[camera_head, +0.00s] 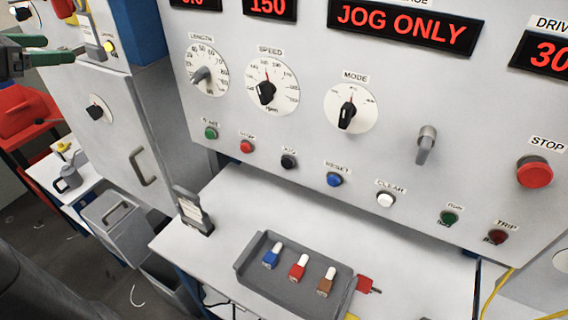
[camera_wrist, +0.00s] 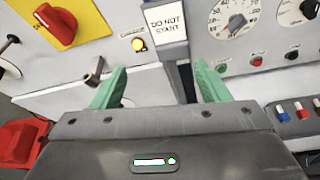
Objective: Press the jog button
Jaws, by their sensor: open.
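The jog button (camera_head: 289,161) is a black round button on the grey panel, between a red button (camera_head: 247,146) and a blue reset button (camera_head: 335,179). It also shows in the wrist view, at right (camera_wrist: 292,55). My gripper (camera_head: 48,50), with green fingers, is at the top left of the head view, well to the left of the jog button. In the wrist view my gripper (camera_wrist: 160,84) is open, with nothing between its fingers. The jog button lies to the right of both fingers there.
A red display (camera_head: 405,25) reads JOG ONLY. The mode knob (camera_head: 347,114) and a grey lever (camera_head: 426,145) project from the panel. A grey tray (camera_head: 250,283) with coloured pieces sits on the shelf below. A DO NOT START sign (camera_wrist: 166,20) stands ahead of my gripper.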

